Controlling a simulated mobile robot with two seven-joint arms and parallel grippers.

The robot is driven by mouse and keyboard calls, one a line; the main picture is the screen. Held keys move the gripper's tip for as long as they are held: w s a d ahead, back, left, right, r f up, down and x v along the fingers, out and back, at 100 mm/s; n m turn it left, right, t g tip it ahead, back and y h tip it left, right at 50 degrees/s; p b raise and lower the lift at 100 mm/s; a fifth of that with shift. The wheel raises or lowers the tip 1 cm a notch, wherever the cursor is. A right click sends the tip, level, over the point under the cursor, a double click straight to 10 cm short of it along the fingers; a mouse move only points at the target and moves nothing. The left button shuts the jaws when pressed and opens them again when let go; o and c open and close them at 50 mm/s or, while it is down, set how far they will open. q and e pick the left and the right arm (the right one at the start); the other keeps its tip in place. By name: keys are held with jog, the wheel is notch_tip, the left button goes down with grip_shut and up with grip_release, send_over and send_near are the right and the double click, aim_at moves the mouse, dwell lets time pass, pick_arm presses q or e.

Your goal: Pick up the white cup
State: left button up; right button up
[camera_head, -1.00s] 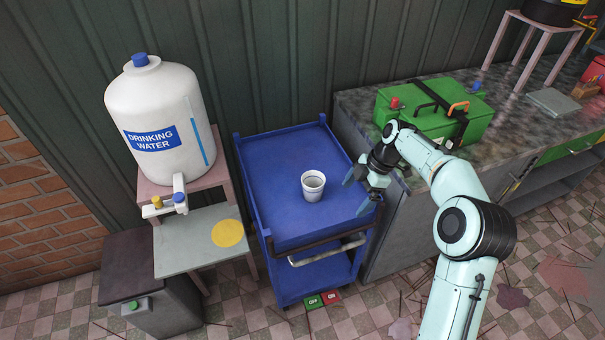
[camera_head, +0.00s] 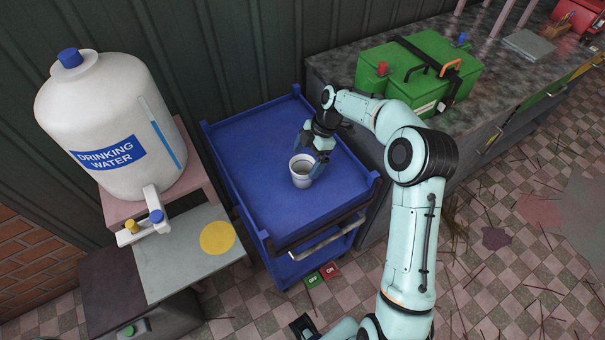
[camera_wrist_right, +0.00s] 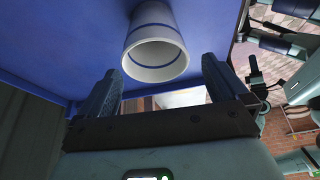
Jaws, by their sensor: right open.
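My right gripper (camera_head: 315,146) is open just behind and to the right of the cup in the head view. In the right wrist view the cup (camera_wrist_right: 156,42) lies ahead, its open rim towards the camera, in line with the gap between the two open fingers (camera_wrist_right: 162,88). The fingers do not visibly clasp it. A dark and teal part of my other arm shows at the bottom edge of the head view; its jaw state is unclear.
The cart has a raised rim and a handle at its front. A drinking water jug (camera_head: 108,125) with a tap stands on a stand at the left. A green box (camera_head: 425,75) sits on the counter at the right. The rest of the cart top is clear.

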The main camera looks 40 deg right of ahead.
aim_at(294, 182)
jog(key=x, duration=0.5)
jog(key=shift+w+d+f, duration=0.1)
jog(key=shift+w+f, duration=0.2)
jog(key=shift+f, duration=0.15)
jog(key=c, duration=1)
jog(key=shift+o, duration=0.2)
jog(key=shift+r, duration=0.15)
